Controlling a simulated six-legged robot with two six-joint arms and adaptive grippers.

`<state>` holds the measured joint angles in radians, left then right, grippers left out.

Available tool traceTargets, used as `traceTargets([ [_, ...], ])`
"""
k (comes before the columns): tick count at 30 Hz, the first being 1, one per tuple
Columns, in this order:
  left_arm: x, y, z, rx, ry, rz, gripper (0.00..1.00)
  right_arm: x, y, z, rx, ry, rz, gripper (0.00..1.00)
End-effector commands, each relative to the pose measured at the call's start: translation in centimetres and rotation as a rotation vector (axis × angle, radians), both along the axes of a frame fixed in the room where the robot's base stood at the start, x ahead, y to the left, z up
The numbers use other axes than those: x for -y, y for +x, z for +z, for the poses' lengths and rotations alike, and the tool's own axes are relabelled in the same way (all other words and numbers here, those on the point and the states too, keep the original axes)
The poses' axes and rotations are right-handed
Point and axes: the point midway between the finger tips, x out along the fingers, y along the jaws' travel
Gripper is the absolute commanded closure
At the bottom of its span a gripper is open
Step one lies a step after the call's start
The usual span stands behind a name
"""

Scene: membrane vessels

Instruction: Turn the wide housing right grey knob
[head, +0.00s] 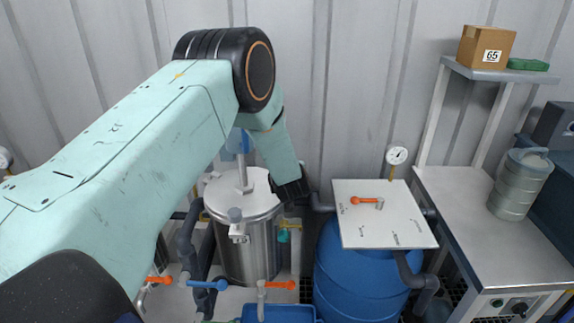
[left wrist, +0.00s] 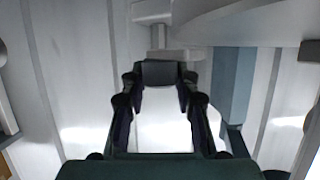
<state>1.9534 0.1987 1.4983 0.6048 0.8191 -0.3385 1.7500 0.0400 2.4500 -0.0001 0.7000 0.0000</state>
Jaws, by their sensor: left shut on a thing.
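My left arm comes in from the left and bends down, with my left gripper (head: 290,188) at the right side of a round steel housing (head: 250,245) with a pale lid. In the left wrist view, my left gripper (left wrist: 160,82) has its fingers on either side of a dark grey block (left wrist: 158,72), shut on it. The block looks like the right grey knob, with a pale fitting behind it. In the head view this knob is hidden by the gripper. My right gripper is in neither view.
A blue barrel (head: 345,275) stands right of the housing, under a white panel (head: 365,230) with an orange handle (head: 366,200). Orange valve handles (head: 280,285) and a blue one (head: 208,285) lie in front. A bench (head: 470,230) with a grey canister (head: 520,185) is right.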

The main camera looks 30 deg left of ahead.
Motion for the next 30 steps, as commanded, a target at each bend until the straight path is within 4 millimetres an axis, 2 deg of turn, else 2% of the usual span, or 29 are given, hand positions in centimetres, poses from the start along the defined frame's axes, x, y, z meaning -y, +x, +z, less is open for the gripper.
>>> traceTargets([
  [14, -0.14, 0.18, 0.33, 0.008, 0.003, -0.01, 1.0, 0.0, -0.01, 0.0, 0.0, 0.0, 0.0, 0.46],
  [15, -0.14, 0.18, 0.33, 0.008, 0.002, -0.01, 0.68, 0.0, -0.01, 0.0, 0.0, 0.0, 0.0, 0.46],
  [23, -0.08, 0.1, 0.17, 0.005, 0.002, -0.011, 0.46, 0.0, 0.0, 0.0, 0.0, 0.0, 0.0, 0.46],
  [30, -0.04, 0.06, 0.1, 0.003, 0.001, -0.012, 0.46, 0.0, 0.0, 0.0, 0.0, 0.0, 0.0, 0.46],
])
